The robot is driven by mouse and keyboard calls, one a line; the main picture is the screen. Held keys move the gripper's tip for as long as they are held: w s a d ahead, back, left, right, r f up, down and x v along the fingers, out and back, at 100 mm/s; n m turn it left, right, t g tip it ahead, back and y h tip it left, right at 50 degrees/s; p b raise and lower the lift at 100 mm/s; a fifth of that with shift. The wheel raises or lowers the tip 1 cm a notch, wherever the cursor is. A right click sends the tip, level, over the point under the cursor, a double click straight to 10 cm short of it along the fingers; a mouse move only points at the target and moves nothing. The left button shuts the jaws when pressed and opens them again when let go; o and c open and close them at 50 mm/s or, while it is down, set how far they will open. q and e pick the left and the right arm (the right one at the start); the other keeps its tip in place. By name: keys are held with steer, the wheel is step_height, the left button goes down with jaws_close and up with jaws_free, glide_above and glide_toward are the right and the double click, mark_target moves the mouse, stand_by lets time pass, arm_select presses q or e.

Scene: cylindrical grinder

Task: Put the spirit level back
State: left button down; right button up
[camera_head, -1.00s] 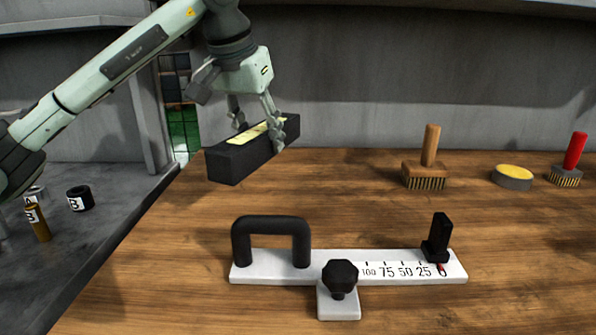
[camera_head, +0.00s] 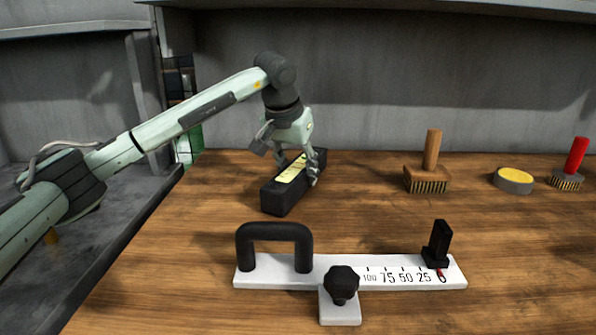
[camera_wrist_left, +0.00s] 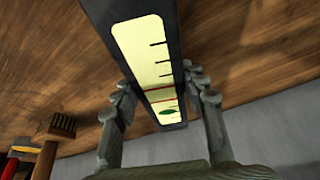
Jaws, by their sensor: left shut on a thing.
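The spirit level is a long black block (camera_head: 278,196) with a yellow-green marked window on top. It is at the back left of the wooden table in the head view. My left gripper (camera_head: 303,168) is shut on it, with one finger on each side near its far end. In the left wrist view the level (camera_wrist_left: 183,62) runs between the two fingers (camera_wrist_left: 165,98), its window showing dark marks, red lines and a green bubble. The level is low over the table; I cannot tell whether its underside touches the wood. My right gripper is not in view.
A white scale gauge (camera_head: 390,271) with a black handle and knob lies at the front of the wooden table (camera_head: 200,255). A wooden-handled brush (camera_head: 428,178), a yellow-topped round tin (camera_head: 514,179) and a red-handled brush (camera_head: 573,165) stand at the back right. Bare wood lies between.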

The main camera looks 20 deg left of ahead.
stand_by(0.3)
arm_select(q)
steer(key=c, duration=0.9)
jaws_free()
steer(key=shift+f, duration=0.15)
steer(key=shift+o, duration=0.2)
steer(key=v, duration=1.2)
steer(key=shift+s, duration=0.1)
